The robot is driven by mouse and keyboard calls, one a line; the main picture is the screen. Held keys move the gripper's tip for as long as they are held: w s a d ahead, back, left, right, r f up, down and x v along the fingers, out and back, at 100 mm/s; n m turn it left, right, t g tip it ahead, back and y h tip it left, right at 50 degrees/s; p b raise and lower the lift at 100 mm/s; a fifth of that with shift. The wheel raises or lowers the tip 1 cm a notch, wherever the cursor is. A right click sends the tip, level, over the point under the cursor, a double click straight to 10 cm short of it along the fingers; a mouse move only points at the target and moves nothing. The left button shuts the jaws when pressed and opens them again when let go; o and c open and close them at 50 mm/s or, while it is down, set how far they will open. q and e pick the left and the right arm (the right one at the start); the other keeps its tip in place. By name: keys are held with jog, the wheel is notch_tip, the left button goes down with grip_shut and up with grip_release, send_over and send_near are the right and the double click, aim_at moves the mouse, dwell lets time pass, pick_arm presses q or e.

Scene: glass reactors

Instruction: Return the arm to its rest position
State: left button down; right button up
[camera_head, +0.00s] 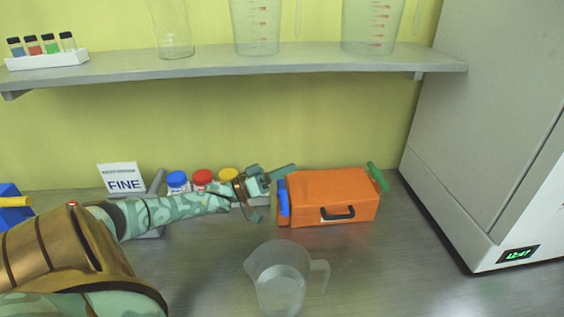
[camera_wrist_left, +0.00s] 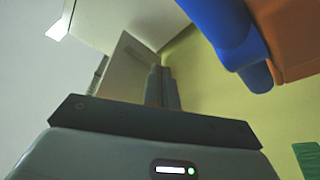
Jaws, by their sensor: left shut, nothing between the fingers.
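My left arm (camera_head: 170,210), camouflage-patterned with a brown upper part, comes in from the left in the head view and reaches across the bench. Its gripper (camera_head: 283,172) is beside the upper left of the orange box (camera_head: 335,196), close to the blue part (camera_head: 284,197) on that box's left end. I cannot tell whether they touch. In the left wrist view the fingers (camera_wrist_left: 163,88) are together with nothing between them, and the blue part (camera_wrist_left: 228,40) shows at the upper right. My right gripper is not in view.
A clear beaker (camera_head: 280,278) stands on the bench in front of the box. Jars with blue (camera_head: 177,179), red (camera_head: 202,177) and yellow lids stand behind my forearm, near a FINE sign (camera_head: 123,179). A shelf (camera_head: 230,63) hangs above. A large cabinet (camera_head: 480,130) stands right.

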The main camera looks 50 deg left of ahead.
pick_arm(q)
jog(key=a+b+v, duration=0.1)
jog(key=v, duration=0.8)
jog(key=shift+a, duration=0.4)
